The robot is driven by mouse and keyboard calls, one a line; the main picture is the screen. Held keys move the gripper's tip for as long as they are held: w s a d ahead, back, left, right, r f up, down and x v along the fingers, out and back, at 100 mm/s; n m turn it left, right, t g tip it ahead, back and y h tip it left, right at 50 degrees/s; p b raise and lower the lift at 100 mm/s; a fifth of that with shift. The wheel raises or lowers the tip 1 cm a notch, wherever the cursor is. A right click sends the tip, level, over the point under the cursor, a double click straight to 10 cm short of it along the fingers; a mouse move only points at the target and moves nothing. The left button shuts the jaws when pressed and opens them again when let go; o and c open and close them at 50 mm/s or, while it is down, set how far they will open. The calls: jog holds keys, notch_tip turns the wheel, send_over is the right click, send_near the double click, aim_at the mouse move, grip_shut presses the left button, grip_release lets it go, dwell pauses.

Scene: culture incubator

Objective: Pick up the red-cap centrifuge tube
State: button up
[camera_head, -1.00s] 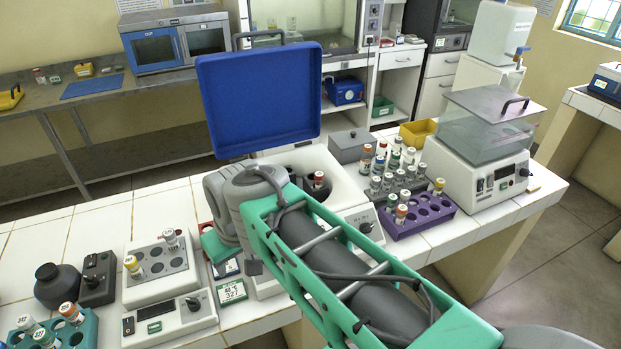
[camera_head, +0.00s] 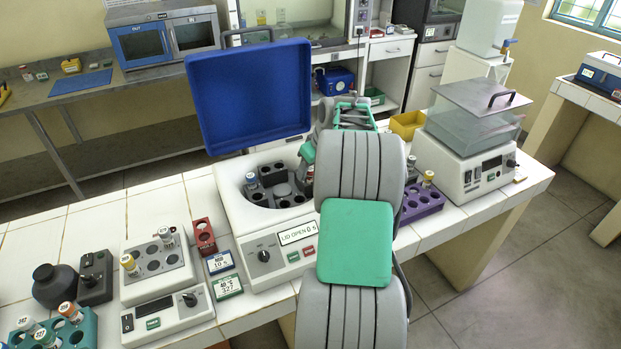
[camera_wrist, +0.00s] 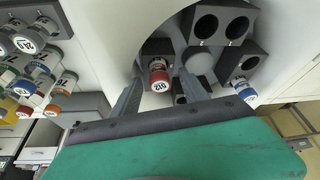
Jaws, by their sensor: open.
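The red-cap tube (camera_wrist: 158,76) shows its labelled cap end in the wrist view, seated in a dark rotor holder. A sliver of a tube in the centrifuge (camera_head: 309,172), probably the same one, shows beside my arm in the head view. My gripper (camera_wrist: 161,84) is open, with one finger on each side of the red cap in the picture. I cannot tell whether the fingers touch it or how deep they reach. In the head view my arm hides the gripper. The centrifuge (camera_head: 238,217) stands open, its blue lid (camera_head: 252,95) raised.
A blue-cap tube (camera_wrist: 243,91) sits in another rotor holder near the right finger. Several tubes stand in racks at the wrist view's left. A purple rack (camera_head: 424,203) is partly behind my arm. A heater block (camera_head: 158,258) and a red rack (camera_head: 203,236) stand left of the centrifuge.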

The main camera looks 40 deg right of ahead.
jog(key=shift+w+f, duration=0.15)
jog(key=shift+f, duration=0.15)
grip_shut()
dwell(0.4)
